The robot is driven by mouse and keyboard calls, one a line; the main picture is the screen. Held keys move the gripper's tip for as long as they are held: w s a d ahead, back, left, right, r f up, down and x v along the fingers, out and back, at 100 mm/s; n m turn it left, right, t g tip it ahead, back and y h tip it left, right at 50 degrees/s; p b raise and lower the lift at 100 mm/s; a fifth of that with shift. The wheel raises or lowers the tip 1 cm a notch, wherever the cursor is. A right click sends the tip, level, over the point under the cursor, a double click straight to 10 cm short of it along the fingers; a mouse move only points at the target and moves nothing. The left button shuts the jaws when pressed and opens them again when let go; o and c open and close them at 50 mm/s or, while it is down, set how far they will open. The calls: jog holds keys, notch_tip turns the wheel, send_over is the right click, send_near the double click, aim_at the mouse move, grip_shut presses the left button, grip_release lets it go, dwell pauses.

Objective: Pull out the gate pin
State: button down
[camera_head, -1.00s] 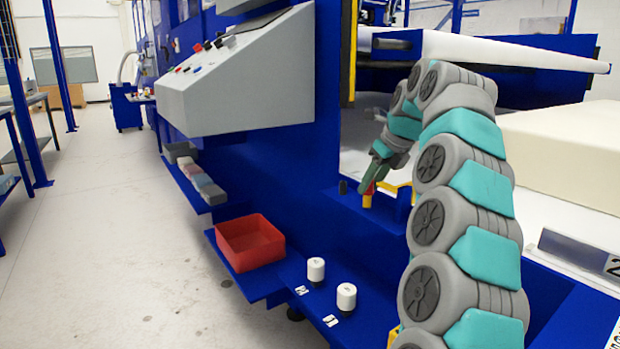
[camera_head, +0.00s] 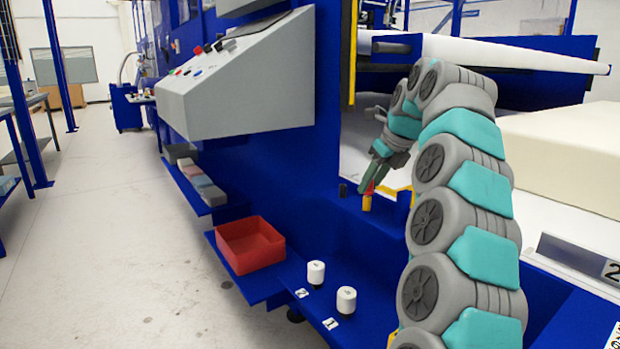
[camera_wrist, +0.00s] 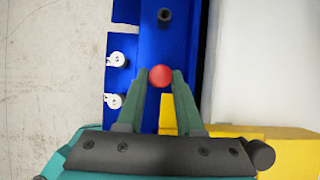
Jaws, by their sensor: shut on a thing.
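The gate pin shows a red head (camera_wrist: 161,76) between my fingertips in the wrist view. In the head view the red part of the gate pin (camera_head: 369,187) stands upright just above a yellow socket (camera_head: 367,203) on the blue frame. My gripper (camera_head: 371,182) points down at it from above and is shut on the red head. In the wrist view my gripper (camera_wrist: 160,80) has one green finger on each side of the head. The lower part of the pin is hidden.
A red open bin (camera_head: 250,246) and two white knobs (camera_head: 316,272) sit on blue ledges in front. A grey control console (camera_head: 240,75) juts out at upper left. A dark peg (camera_head: 343,188) stands left of the socket. A large cream foam block (camera_head: 565,145) lies at right.

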jog(key=shift+r+p, duration=1)
jog(key=shift+r, duration=0.25)
dwell(0.4)
jog(key=shift+r+p, duration=1.2)
jog(key=shift+r, duration=0.1)
jog(key=shift+w+d+r, duration=0.1)
jog(key=shift+d+r, duration=0.15)
jog(key=shift+r, duration=0.25)
jog(key=shift+a+r, duration=0.2)
jog(key=shift+r, duration=0.5)
